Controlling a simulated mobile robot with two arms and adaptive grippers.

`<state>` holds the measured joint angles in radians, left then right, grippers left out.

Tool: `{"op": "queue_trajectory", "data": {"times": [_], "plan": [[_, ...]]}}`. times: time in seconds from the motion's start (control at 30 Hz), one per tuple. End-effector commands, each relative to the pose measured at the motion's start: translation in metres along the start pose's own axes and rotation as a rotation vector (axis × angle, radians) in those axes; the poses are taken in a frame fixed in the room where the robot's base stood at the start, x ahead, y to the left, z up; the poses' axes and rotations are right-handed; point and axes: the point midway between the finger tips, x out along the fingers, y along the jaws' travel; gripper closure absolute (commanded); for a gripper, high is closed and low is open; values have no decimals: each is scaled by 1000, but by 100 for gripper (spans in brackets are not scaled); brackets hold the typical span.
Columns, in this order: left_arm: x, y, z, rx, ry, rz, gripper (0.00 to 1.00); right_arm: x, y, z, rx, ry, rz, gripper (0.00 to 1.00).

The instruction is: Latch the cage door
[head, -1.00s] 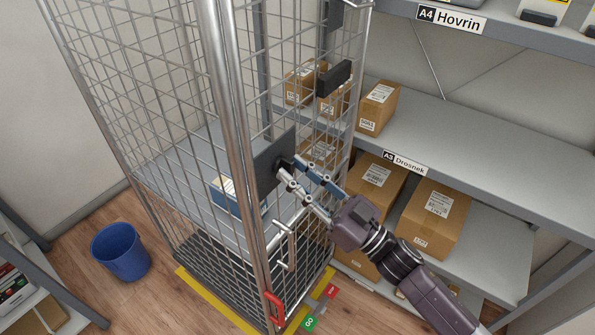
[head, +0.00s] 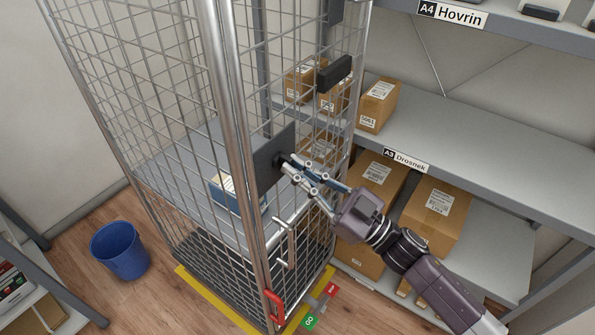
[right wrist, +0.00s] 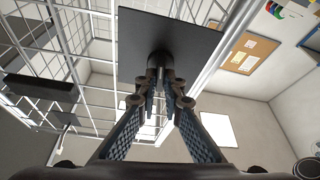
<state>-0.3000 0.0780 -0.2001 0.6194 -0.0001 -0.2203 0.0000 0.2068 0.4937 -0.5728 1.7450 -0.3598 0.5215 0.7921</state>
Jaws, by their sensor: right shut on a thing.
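The mesh cage (head: 230,100) stands in the middle of the head view. Its door (head: 305,215) is on the right side and carries a dark square plate (head: 270,165) with a small dark knob. My right gripper (head: 289,165) is shut on the knob (right wrist: 160,60), and the right wrist view shows both fingertips against its stem in front of the plate (right wrist: 200,40). A silver bar handle (head: 285,240) is below the gripper. I cannot tell whether the door's edge meets the frame. My left gripper is not in view.
A black block (head: 334,74) sits on the mesh above the gripper. A red clip (head: 276,306) is low on the front post. Shelves with cardboard boxes (head: 435,210) stand close behind my right arm. A blue bin (head: 120,250) is on the floor at left.

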Motion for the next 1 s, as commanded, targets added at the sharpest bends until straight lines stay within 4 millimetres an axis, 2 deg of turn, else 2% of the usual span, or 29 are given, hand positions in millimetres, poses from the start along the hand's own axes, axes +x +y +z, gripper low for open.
{"op": "queue_trajectory", "data": {"times": [0.5, 1.0], "plan": [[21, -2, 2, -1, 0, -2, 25, 0, 2, 1, -449, 0, -186, 100], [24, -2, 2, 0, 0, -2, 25, 0, 2, -1, -887, 0, -367, 100]]}}
